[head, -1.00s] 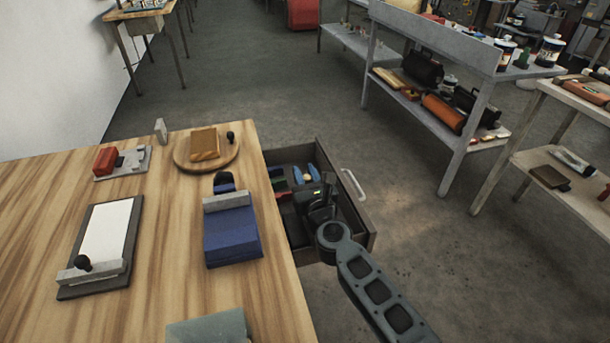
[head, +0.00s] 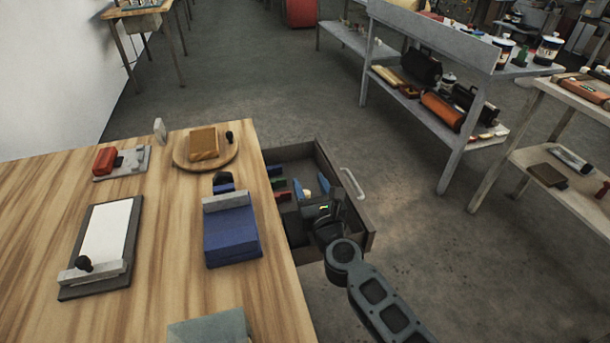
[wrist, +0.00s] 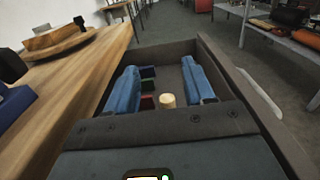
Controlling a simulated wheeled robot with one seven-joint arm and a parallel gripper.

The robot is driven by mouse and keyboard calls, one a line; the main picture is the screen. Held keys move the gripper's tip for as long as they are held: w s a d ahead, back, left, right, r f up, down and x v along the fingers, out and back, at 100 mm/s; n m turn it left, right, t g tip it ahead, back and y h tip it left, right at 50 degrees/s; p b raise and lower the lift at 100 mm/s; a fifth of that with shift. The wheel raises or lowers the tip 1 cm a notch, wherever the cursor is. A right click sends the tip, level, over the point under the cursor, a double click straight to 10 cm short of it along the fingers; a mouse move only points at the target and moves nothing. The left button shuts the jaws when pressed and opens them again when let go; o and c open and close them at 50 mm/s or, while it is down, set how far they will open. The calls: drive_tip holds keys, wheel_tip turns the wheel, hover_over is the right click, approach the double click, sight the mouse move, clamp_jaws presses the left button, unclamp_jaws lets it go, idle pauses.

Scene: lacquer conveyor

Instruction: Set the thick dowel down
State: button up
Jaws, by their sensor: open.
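My gripper (head: 311,187) is over the open drawer (head: 360,214) at the table's right side. Its two blue fingers are spread apart in the wrist view (wrist: 164,88). A short pale wooden cylinder, which looks like the thick dowel (wrist: 167,100), shows between the fingers, with a visible gap on each side. Its round end faces the camera. The wrist view does not show clearly whether it stands or lies, and its lower part is hidden by my gripper's body. I cannot make it out in the head view.
Small green (head: 278,184) and red (head: 283,196) pieces are in the drawer, left of my fingers. The drawer walls stand close around my gripper. The wooden table (head: 160,280) holds a blue block (head: 232,238), a clipboard-like board (head: 103,235) and a round wooden board (head: 181,162).

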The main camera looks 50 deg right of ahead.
drive_tip(key=s+a+r+n+t+y+b, duration=0.1)
drive_tip(key=s+a+n+y, duration=0.1)
drive_tip(key=s+a+n, duration=0.7)
drive_tip(key=s+a+r+n+y, duration=0.1)
drive_tip(key=s+a+n+y, duration=0.1)
drive_tip(key=s+a+n, duration=0.75)
drive_tip(key=s+a+r+n+y, duration=0.1)
drive_tip(key=s+r+n+y, duration=0.2)
drive_tip(key=s+n, duration=0.4)
drive_tip(key=s+a+r+n+g+y, duration=0.1)
drive_tip(key=s+r+n+y, duration=0.2)
drive_tip(key=s+n, duration=0.5)
drive_tip(key=r+n, duration=0.1)
drive_tip(key=n, duration=0.8)
drive_tip(key=shift+a+r, duration=0.15)
drive_tip(key=shift+a, duration=0.2)
